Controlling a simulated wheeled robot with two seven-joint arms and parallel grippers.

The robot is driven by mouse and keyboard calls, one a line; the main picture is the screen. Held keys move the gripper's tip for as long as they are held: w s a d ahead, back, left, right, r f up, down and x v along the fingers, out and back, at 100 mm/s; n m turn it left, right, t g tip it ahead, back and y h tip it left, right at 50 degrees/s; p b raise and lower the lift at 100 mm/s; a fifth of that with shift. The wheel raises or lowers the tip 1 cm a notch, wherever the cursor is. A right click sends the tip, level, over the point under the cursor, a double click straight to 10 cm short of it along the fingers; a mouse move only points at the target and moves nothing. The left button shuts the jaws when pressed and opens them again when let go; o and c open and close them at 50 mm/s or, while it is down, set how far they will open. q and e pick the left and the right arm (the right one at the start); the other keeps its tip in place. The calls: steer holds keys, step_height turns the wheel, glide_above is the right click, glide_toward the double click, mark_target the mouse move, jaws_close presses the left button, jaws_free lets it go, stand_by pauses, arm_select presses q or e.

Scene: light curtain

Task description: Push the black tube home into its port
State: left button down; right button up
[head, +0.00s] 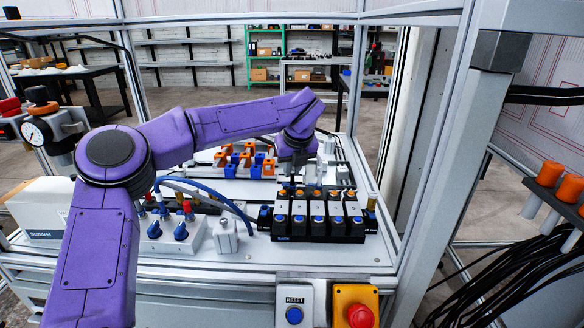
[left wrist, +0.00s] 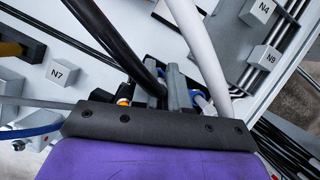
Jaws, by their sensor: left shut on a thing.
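My left gripper (head: 297,172) reaches down over the back of a black valve block (head: 318,229). In the left wrist view my left gripper (left wrist: 166,92) shows grey fingers, closed around the lower end of the black tube (left wrist: 118,42). The tube runs up and left from the fingers. Its tip and its port are hidden by the fingers and the gripper body, so I cannot tell how deep it sits. My right gripper is in neither view.
A white tube (left wrist: 197,45) passes close beside the fingers. Blocks marked N7 (left wrist: 60,73), N4 (left wrist: 259,11) and N9 (left wrist: 264,57) stand around. Orange and blue parts (head: 246,160) sit behind the valve block.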

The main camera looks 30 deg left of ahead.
arm_select(q)
steer(key=shift+f, duration=0.15)
steer(key=c, duration=1.1)
jaws_free()
steer(key=v, duration=1)
steer(key=shift+r+b, duration=0.25)
steer(key=shift+b, duration=0.15)
